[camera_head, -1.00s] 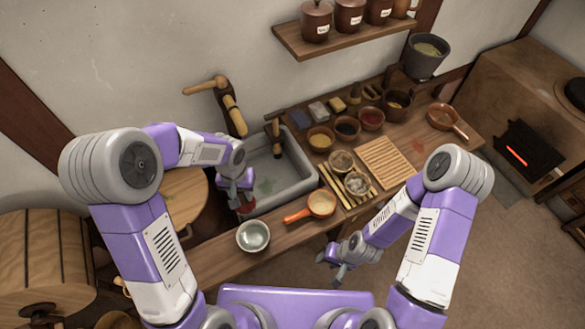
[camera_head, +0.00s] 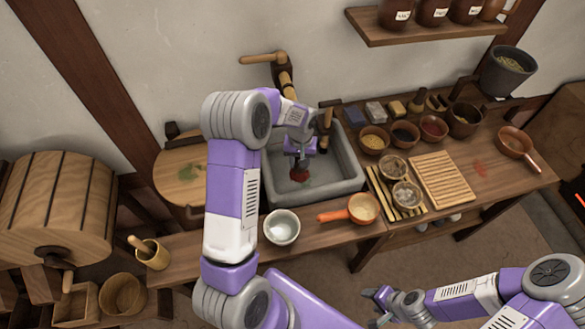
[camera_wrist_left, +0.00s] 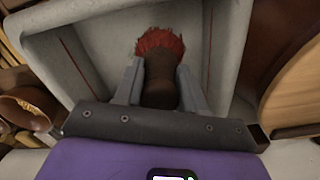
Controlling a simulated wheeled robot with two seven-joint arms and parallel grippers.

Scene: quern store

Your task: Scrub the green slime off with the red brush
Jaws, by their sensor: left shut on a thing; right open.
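My left gripper (camera_head: 300,154) is shut on the dark brown handle of the red brush (camera_head: 299,174), inside the grey sink (camera_head: 350,183). In the left wrist view the red bristles (camera_wrist_left: 160,42) point away from me, with the handle between the two fingers. A little green slime (camera_head: 306,183) shows on the sink floor beside the bristles; the brush covers part of that area. I cannot tell whether the bristles touch the floor. My right gripper (camera_head: 377,299) is open and empty, low in front of the counter.
A wooden tap (camera_head: 325,122) stands at the sink's right back. A pale bowl (camera_head: 282,227) and an orange-handled pan (camera_head: 362,208) are on the counter in front. Several bowls and a slatted board (camera_head: 445,180) fill the right side. A round wooden lid (camera_head: 183,175) lies left.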

